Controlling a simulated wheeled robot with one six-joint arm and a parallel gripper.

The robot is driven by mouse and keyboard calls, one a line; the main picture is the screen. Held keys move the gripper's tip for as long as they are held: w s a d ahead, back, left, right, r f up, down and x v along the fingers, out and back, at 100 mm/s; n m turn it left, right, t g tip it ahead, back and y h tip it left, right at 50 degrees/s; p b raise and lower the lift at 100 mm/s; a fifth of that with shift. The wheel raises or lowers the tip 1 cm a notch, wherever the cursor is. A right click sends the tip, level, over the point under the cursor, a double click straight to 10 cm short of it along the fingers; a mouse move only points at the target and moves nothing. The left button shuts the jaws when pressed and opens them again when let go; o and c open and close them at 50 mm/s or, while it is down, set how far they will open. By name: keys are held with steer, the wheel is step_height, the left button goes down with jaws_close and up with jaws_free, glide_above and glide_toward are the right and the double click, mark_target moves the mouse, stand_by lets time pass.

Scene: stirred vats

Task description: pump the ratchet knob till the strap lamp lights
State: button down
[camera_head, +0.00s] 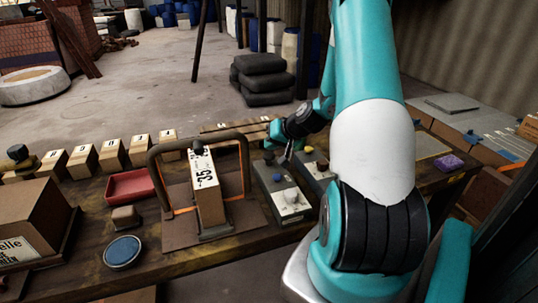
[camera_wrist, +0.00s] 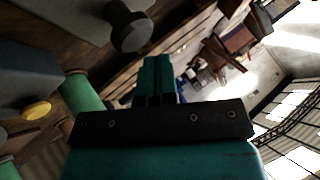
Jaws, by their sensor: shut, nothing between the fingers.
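My gripper (camera_head: 285,158) is shut and empty, pointing down over a grey box (camera_head: 293,212) on the bench. In the wrist view its teal fingers (camera_wrist: 158,65) are together, apart from a dark round knob (camera_wrist: 130,32) at upper left. The grey box carries a dark knob (camera_head: 268,157), a blue knob (camera_head: 277,178) and a pale round piece (camera_head: 291,197). Left of it, a block marked 35 (camera_head: 207,190) stands within a brown arched frame (camera_head: 155,180) with orange strap edges. I cannot tell which piece is the ratchet knob or the strap lamp; no lit lamp is evident.
A second box with a yellow knob (camera_head: 308,150) stands close to the right; yellow also shows in the wrist view (camera_wrist: 37,108). A red tray (camera_head: 130,185), a blue-topped round tin (camera_head: 122,251) and several numbered blocks (camera_head: 112,155) occupy the bench's left.

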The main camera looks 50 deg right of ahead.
mark_target(271, 153)
steer(key=shift+f, duration=0.1)
steer(key=shift+f+b, duration=0.3)
steer(key=shift+b, duration=0.05)
steer(key=shift+f+b, duration=1.1)
steer(key=shift+f, duration=0.2)
stand_by(1.0)
steer(key=shift+r, duration=0.1)
steer(key=shift+r+p, duration=1.25)
steer(key=shift+r, duration=0.35)
steer(key=shift+r, duration=0.1)
steer(key=shift+r+p, duration=1.8)
steer(key=shift+r, duration=0.6)
steer(key=shift+r, duration=0.1)
